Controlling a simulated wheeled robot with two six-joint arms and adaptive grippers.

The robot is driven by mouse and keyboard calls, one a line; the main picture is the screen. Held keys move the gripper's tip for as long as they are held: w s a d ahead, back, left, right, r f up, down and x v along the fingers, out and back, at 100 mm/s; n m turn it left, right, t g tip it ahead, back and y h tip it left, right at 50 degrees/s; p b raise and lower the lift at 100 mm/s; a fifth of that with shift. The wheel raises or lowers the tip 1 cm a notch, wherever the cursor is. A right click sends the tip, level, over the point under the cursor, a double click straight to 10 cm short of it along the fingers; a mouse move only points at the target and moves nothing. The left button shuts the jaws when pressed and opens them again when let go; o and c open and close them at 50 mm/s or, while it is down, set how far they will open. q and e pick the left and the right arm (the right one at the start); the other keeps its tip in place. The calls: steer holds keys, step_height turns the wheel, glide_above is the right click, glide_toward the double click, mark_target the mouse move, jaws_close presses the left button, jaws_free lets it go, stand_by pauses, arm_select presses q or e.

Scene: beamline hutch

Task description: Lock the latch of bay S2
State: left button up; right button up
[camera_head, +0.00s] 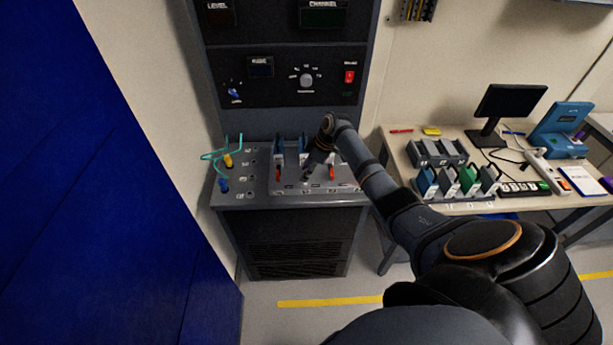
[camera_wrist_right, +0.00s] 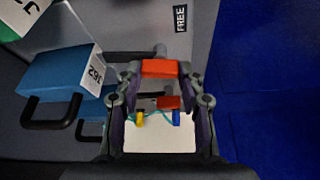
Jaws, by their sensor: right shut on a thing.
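The grey bay unit (camera_head: 262,187) stands on the rack's ledge, with blue modules (camera_head: 280,146) along its back and red latch handles in front. One red handle (camera_head: 278,174) is at the left bay and another (camera_head: 331,172) is to the right of my gripper. My right gripper (camera_head: 309,173) reaches down over the unit. In the wrist view my right gripper (camera_wrist_right: 162,73) is shut on a red-orange latch handle (camera_wrist_right: 160,68). A second red handle (camera_wrist_right: 168,102) shows beyond it. The bay labels are too small to read, so I cannot confirm which is S2. My left gripper is out of view.
Yellow (camera_head: 228,160) and blue plugs with a teal cable stand at the ledge's left. A bench (camera_head: 400,152) with modules and a monitor (camera_head: 510,101) is at the right.

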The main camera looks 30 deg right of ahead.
steer(key=shift+w+d+n+b, duration=0.1)
steer(key=shift+n+b, duration=0.65)
steer(key=shift+n, duration=0.15)
steer(key=shift+r, duration=0.1)
steer(key=o, duration=1.2)
steer(key=shift+c, duration=0.2)
steer(key=shift+y, duration=0.3)
steer(key=v, duration=1.2)
steer(key=shift+w, duration=0.1)
